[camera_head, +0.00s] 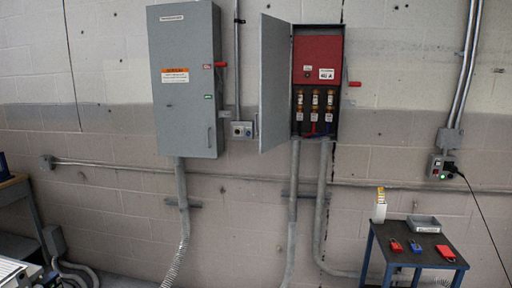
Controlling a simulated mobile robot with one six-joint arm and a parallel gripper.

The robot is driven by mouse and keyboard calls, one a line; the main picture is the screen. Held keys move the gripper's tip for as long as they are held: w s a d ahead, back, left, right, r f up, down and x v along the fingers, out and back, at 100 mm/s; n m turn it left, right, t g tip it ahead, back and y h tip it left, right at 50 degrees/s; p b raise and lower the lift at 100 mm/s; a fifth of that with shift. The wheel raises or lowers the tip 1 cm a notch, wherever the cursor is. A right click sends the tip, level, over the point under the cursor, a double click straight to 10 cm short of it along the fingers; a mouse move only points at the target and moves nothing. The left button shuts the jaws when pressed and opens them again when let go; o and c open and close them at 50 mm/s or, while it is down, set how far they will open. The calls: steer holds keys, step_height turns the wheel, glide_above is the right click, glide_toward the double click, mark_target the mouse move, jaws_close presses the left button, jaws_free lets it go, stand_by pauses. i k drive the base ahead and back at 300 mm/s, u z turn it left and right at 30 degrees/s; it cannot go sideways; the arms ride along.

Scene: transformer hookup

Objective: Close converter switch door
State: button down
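The converter switch is probably the smaller box on the wall. Its grey door (272,84) stands open, swung out to the left on its left-hand hinges. Inside the box (336,80) there is a red panel (317,58) above a row of three fuses (315,98) with coloured parts below them. A red handle (354,84) sticks out on the box's right side. My gripper is not in view.
A larger grey cabinet (187,80) with its door shut hangs to the left. A small table (418,250) at the lower right holds red and blue padlocks, a grey tray (424,224) and a white container (379,211). A workbench edge (14,185) shows at far left.

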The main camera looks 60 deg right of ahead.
mark_target(274, 33)
steer(key=i, duration=0.9)
steer(key=u, duration=0.05)
